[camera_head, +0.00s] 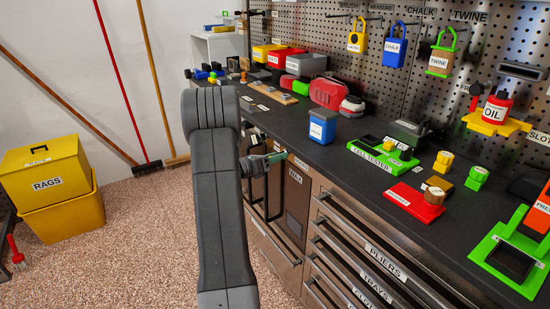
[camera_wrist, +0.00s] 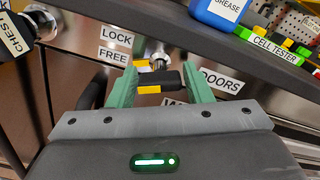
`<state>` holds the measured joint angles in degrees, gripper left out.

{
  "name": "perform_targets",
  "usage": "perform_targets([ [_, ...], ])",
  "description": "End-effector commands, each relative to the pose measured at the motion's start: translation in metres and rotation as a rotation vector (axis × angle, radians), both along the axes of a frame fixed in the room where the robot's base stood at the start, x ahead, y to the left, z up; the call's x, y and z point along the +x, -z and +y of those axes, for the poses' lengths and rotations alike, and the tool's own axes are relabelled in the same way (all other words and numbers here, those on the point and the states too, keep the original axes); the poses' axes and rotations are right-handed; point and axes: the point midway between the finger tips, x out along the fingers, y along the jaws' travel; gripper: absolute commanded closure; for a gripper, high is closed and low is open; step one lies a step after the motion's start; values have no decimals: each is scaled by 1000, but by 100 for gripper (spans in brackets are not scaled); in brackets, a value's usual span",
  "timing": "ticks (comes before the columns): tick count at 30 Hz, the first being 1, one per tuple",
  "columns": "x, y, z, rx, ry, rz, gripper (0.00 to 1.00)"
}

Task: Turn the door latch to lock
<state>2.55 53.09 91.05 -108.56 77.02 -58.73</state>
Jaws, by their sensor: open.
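The door latch (camera_wrist: 160,79) shows in the wrist view as a black bar with yellow marks on a metal stem, on the steel front below the worktop edge. The bar lies roughly level in the picture. The LOCK label (camera_wrist: 116,36) and FREE label (camera_wrist: 113,56) are to its left. My gripper (camera_wrist: 160,84) is open, with one green finger on each side of the latch bar. The right finger is very close to the bar's end; I cannot tell if they touch. In the head view my gripper (camera_head: 270,160) is at the cabinet front, and the latch is not clearly visible there.
A black part with a CHEST tag (camera_wrist: 14,37) is at the wrist view's upper left. A DOORS label (camera_wrist: 221,81) is right of the latch. The worktop (camera_head: 335,163) overhangs the front and carries a blue grease tub (camera_head: 322,126). Drawers (camera_head: 370,265) are to the right.

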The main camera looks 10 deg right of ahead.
Motion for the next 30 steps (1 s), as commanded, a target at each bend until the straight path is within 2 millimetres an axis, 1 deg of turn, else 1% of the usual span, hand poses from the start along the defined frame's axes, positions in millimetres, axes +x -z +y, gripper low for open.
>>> perform_targets([
  [5, 0, 0, 0, 0, 0, 0, 55],
  [6, 0, 0, 0, 0, 0, 0, 58],
  [10, 0, 0, 0, 0, 0, 0, 84],
  [11, 0, 0, 0, 0, 0, 0, 87],
  [20, 0, 2, 0, 12, 0, -32, 86],
  [26, 0, 4, 1, 45, 0, -130, 86],
  [30, 1, 6, 1, 83, 0, -235, 86],
])
